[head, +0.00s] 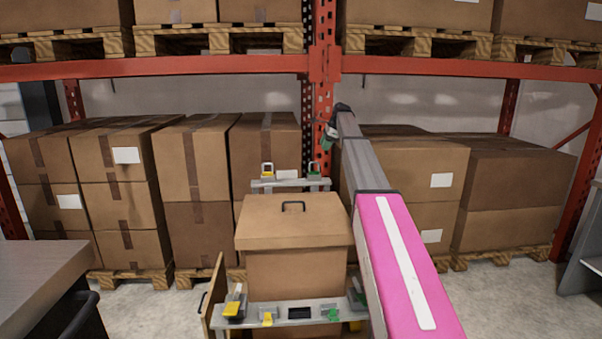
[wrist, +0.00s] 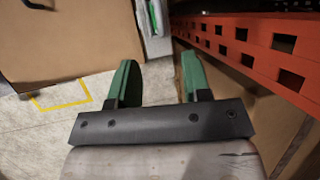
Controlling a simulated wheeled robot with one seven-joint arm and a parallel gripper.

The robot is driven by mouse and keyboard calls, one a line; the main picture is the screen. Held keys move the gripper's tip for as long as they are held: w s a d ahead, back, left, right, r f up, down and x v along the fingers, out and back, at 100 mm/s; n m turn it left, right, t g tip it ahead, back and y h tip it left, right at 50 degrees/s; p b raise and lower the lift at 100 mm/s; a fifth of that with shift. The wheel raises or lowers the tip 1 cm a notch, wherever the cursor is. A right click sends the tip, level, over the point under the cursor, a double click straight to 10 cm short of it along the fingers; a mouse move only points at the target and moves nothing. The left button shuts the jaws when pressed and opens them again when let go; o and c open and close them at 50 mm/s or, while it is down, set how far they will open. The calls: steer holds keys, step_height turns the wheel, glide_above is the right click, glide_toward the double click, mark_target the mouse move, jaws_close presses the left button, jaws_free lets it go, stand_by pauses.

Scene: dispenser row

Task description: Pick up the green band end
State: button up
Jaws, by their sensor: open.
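A small green tab (head: 332,315), which looks like the green band end, sits on the front grey ledge (head: 275,313) of the brown lidded box (head: 290,225). A larger green piece (head: 360,298) is behind it, partly hidden by my arm. My gripper (head: 328,136) is far above and behind the tab, near the red rack post. In the wrist view my gripper (wrist: 157,64) shows two green fingers, apart and empty. A green strip on a grey part (wrist: 152,16) shows beyond the fingertips; I cannot tell which green piece it is.
A yellow-tipped block (head: 234,304) and yellow tab (head: 267,318) are on the ledge's left. A rear bracket (head: 290,184) carries yellow and green latches. Stacked cartons (head: 110,185) fill the red rack behind. A grey table (head: 40,270) stands left.

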steer(key=x, duration=1.1)
steer(key=shift+a, duration=0.1)
jaws_close()
